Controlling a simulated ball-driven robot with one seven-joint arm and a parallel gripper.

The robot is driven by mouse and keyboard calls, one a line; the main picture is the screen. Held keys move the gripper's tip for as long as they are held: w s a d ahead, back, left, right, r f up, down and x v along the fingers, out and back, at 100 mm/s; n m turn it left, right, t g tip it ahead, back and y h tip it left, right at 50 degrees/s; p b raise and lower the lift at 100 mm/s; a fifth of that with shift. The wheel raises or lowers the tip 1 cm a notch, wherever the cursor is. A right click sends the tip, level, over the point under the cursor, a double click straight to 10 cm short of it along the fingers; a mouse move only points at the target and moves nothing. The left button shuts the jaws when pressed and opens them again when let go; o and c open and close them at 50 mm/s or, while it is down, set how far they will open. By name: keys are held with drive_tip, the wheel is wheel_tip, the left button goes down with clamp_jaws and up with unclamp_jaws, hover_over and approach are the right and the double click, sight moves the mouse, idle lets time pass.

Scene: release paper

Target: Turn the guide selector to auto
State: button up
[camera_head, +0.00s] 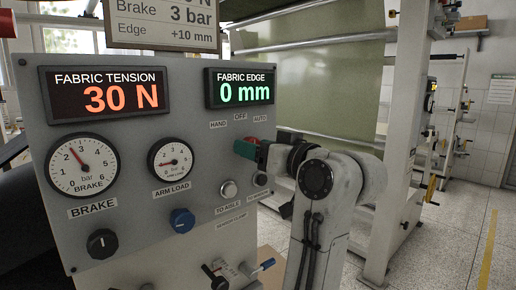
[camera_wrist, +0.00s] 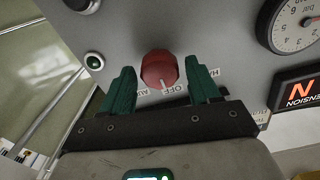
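The guide selector is a red round knob (camera_wrist: 160,69) on the grey panel. In the wrist view its small white mark points to the OFF label, with the HAND and AUTO labels partly hidden on either side. My gripper (camera_wrist: 159,68) is open, its green fingers spread on both sides of the knob with a visible gap to each. In the head view the gripper (camera_head: 245,147) is at the panel below the HAND, OFF and AUTO labels, and covers most of the knob. How deep the knob sits between the fingers I cannot tell.
The panel (camera_head: 140,225) also carries a BRAKE gauge (camera_head: 83,165), an ARM LOAD gauge (camera_head: 170,164), a black knob (camera_head: 102,244), a blue knob (camera_head: 182,221) and a push button (camera_head: 228,189) below the gripper. The displays read 30 N and 0 mm. Floor at right is clear.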

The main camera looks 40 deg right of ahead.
drive_tip(key=c, duration=0.8)
drive_tip(key=shift+c, duration=0.2)
drive_tip(key=shift+r+m+p, duration=0.1)
drive_tip(key=shift+m+p, duration=0.2)
drive_tip(key=shift+m, duration=0.1)
drive_tip(key=shift+d+m+p, duration=0.1)
drive_tip(key=shift+m+p, duration=2.15)
drive_tip(key=shift+m, duration=1.85)
drive_tip(key=o, duration=1.1)
drive_tip(key=shift+c, duration=0.2)
